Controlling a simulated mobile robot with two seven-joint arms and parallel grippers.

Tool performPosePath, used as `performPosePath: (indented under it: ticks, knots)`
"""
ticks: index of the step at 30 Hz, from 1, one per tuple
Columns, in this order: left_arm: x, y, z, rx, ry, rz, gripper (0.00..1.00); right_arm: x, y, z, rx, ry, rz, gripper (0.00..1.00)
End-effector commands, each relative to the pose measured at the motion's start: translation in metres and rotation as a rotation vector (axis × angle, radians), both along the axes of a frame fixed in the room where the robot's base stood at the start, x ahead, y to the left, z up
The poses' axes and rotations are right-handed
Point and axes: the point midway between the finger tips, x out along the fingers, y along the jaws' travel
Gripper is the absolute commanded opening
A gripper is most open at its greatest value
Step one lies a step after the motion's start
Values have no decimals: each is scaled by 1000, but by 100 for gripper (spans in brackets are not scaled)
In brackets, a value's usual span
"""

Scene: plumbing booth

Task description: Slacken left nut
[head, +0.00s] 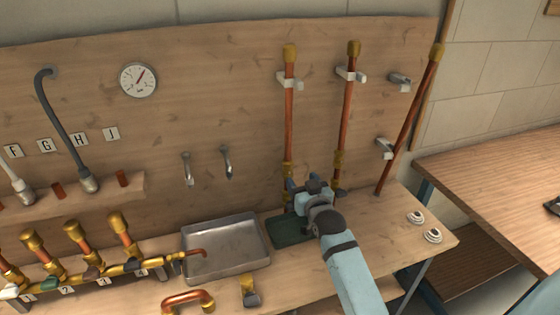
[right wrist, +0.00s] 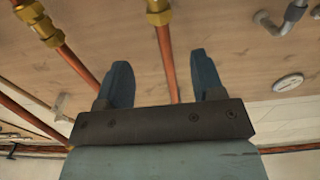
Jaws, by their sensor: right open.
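Two copper pipes stand side by side on the wooden back panel with brass fittings at their lower ends. The left nut (head: 287,170) is at the foot of the left pipe (head: 289,122); brass also shows at the top of the right wrist view (right wrist: 158,13). My right gripper (head: 309,184) is in front of the pipes' lower ends and hides part of the fittings. In the right wrist view its two fingers (right wrist: 164,80) are apart and empty, with the left pipe behind the gap, apparently not gripped. My left gripper is not in view.
The middle pipe's fitting (head: 338,164) is close to the gripper's right. A leaning pipe (head: 408,122) stands farther right. A dark green mat (head: 284,236) and a metal tray (head: 226,260) lie below. White rings (head: 432,236) rest at the bench's right.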

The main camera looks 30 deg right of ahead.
Motion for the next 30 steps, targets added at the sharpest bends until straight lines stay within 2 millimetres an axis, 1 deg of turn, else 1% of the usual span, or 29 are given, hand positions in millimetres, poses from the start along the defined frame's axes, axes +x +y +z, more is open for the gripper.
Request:
performPosePath:
  ticks: [1,3,9,12,15,18,21,29,30]
  knots:
    - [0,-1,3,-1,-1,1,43,11,-3,3,0,-2,0,62]
    - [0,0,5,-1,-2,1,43,26,-6,3,0,-2,1,62]
    - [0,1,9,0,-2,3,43,68,-16,2,0,0,1,62]
    - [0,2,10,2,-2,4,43,85,-20,2,0,-1,1,62]
    - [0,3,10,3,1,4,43,97,-23,1,0,0,2,62]
    - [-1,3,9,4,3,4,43,105,-25,1,0,1,2,62]
    - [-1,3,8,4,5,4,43,109,-25,0,0,0,2,62]
    - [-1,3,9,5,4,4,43,110,-26,0,0,0,2,62]
    - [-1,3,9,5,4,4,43,110,-26,0,0,0,2,55]
